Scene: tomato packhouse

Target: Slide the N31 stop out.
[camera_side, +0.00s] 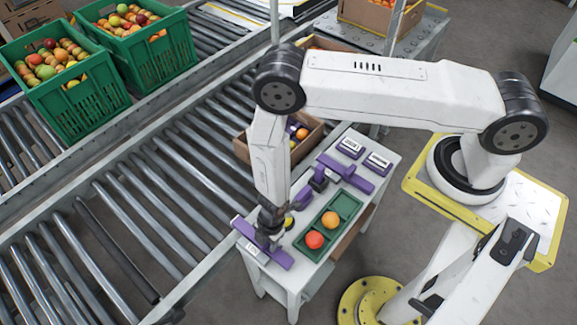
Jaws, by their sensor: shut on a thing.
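My gripper (269,231) points down at the near left corner of the white table. It is shut on a long purple bar with a white label (276,257), which lies crosswise at the table's left edge. I take this bar for a stop, but its label is too small to read, so I cannot tell if it is N31. A second purple bar (346,174) lies farther back on the table. A dark purple piece (319,180) sits beside it. Whether the held bar touches the table is unclear.
A green tray (345,202) with a red and an orange fruit lies right of my gripper. Two labelled purple blocks (378,162) are at the back. A cardboard box of fruit (242,150) stands behind, by the roller conveyor (130,215). Green crates (75,100) stand at upper left.

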